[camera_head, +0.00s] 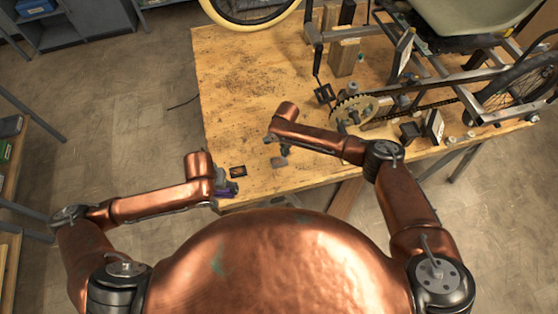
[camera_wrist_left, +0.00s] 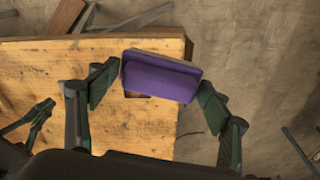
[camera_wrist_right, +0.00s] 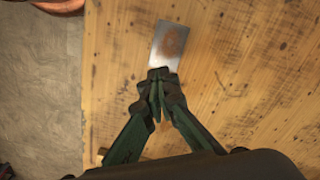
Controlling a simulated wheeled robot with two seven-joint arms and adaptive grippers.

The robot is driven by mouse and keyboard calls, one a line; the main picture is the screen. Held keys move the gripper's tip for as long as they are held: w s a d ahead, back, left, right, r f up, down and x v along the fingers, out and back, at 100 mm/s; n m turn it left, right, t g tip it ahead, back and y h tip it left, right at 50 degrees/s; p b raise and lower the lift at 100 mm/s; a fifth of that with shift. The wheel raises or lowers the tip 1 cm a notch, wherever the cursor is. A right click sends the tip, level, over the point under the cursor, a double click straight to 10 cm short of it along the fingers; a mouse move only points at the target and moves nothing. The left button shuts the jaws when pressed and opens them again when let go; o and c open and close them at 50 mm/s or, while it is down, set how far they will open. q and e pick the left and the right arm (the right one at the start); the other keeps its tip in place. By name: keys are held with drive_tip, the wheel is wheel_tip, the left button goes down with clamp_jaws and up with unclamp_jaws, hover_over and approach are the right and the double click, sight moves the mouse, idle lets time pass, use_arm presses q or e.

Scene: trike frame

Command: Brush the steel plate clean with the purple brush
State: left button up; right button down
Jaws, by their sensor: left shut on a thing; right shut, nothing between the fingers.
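The purple brush (camera_wrist_left: 160,78) is held between the fingers of my left gripper (camera_wrist_left: 160,84), which is shut on it. In the head view the purple brush (camera_head: 228,192) shows at the table's near left edge, partly hidden by the gripper. The steel plate (camera_wrist_right: 176,38) lies on the table and bears a brown stain.
A small dark square with a brown middle (camera_head: 238,172) lies close to the brush. The trike frame (camera_head: 440,97), with its chainring (camera_head: 353,108), takes up the right of the wooden table (camera_head: 235,75). Dark specks cover the table's back left, which is otherwise clear.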

idle(0.3)
wheel_tip(320, 180, up, 12)
idle(0.5)
